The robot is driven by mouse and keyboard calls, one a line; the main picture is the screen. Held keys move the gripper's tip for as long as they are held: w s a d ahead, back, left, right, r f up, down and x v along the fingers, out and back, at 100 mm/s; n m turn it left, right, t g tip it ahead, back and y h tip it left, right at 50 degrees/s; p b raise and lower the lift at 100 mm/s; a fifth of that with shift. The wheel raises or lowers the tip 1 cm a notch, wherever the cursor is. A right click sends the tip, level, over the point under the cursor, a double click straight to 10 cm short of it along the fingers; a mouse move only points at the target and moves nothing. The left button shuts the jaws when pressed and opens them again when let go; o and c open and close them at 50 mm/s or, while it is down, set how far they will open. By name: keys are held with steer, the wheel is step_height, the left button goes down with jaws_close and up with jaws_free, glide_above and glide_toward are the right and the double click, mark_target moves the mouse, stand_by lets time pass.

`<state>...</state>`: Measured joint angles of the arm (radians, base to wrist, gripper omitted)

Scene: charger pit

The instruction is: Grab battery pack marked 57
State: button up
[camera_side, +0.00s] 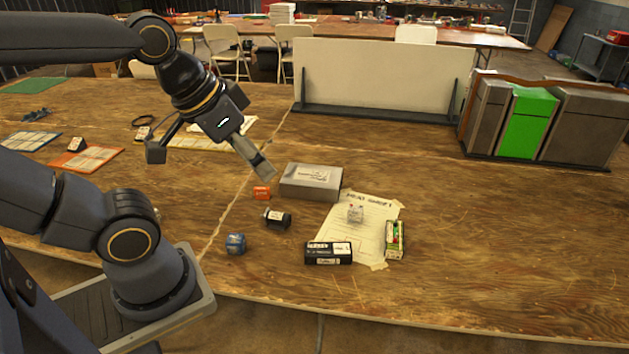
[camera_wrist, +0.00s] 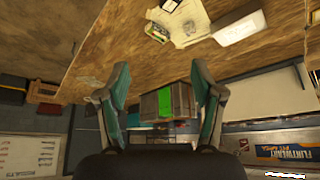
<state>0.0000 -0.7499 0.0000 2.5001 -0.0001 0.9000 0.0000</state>
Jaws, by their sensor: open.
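I cannot read a 57 on any object, so I cannot tell which is the marked pack. In the side view, a black box with white labels (camera_side: 329,253) lies at the paper's lower left edge. A small black cylinder-like item (camera_side: 277,218), a blue block (camera_side: 236,243) and an orange block (camera_side: 262,192) lie to its left. A green and red pack (camera_side: 394,240) lies at the paper's right edge.
A grey box (camera_side: 311,181) stands behind the small items; a small clear item (camera_side: 355,214) sits on the paper sheet (camera_side: 372,228). A white panel (camera_side: 380,78) and grey and green bins (camera_side: 530,122) stand farther back. The table's right front is clear.

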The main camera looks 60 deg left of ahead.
steer(key=shift+o, duration=0.9)
